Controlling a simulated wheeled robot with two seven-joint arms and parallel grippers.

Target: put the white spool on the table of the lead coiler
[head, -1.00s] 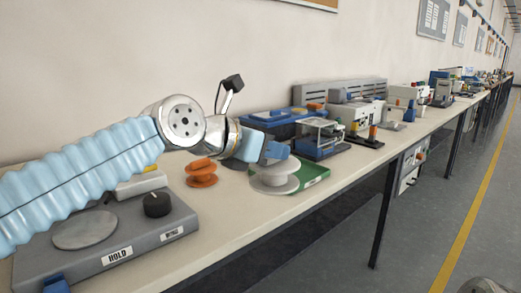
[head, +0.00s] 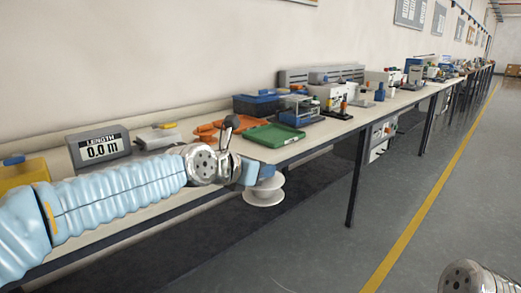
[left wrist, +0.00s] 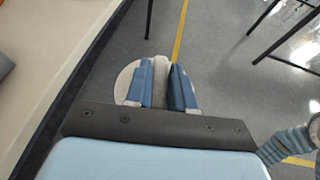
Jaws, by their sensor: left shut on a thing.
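My left gripper (head: 262,174) is shut on the white spool (head: 264,195). It holds the spool in front of the bench edge, over the aisle rather than over the bench top. In the left wrist view the spool (left wrist: 126,82) shows between and behind the two blue fingers (left wrist: 167,87), its round flange partly covered. A grey box with a LENGTH display reading 0.0 m (head: 101,148) stands on the bench at left. I cannot tell whether it belongs to the lead coiler. My left arm hides the bench front below it. My right gripper is out of view.
The long bench (head: 330,131) runs away to the right. A green tray (head: 268,136), a blue bin (head: 257,104) and orange items (head: 207,131) stand beyond my left wrist. A yellow block (head: 22,174) is at far left. The aisle floor (head: 320,240) is clear.

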